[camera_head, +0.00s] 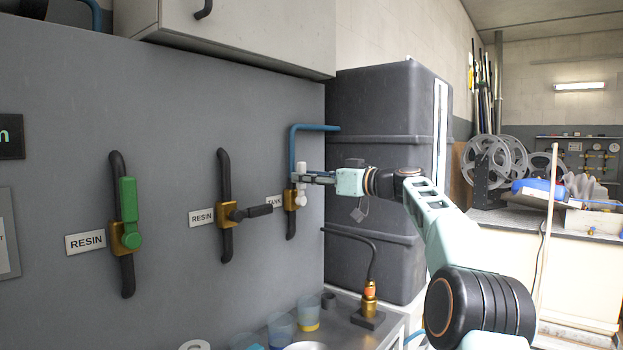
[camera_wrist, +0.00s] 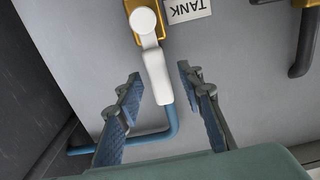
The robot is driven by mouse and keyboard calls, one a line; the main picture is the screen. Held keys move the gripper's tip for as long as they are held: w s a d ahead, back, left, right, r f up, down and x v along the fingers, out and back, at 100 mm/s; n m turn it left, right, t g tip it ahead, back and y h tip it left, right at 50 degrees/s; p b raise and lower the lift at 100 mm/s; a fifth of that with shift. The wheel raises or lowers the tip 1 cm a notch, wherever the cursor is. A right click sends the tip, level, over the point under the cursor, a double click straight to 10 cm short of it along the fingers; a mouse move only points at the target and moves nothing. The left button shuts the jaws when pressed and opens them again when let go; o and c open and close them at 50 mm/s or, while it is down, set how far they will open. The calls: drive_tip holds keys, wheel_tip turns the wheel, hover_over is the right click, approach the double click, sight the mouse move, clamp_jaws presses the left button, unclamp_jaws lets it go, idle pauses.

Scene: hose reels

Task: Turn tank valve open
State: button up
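The tank valve has a brass body (camera_head: 290,198) and a white handle (camera_head: 301,171), beside the partly hidden TANK label (camera_head: 274,201). The handle points up, roughly along the pipe. In the wrist view, which is upside down, the white handle (camera_wrist: 157,75) hangs from its round white hub below the brass body (camera_wrist: 145,8), next to the TANK label (camera_wrist: 187,9). My gripper (camera_head: 312,178) is at the handle in the head view. In the wrist view its fingers (camera_wrist: 160,76) are open, one on each side of the handle's end, with visible gaps.
A blue pipe (camera_head: 292,150) bends right above the valve, near my gripper. Two RESIN valves are to the left, with a green handle (camera_head: 129,205) upright and a black handle (camera_head: 253,212) sideways. A dark tank (camera_head: 375,110) stands behind my arm. Cups (camera_head: 281,329) are below.

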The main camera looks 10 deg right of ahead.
drive_tip(key=v, duration=1.2)
drive_tip(key=shift+r, duration=0.1)
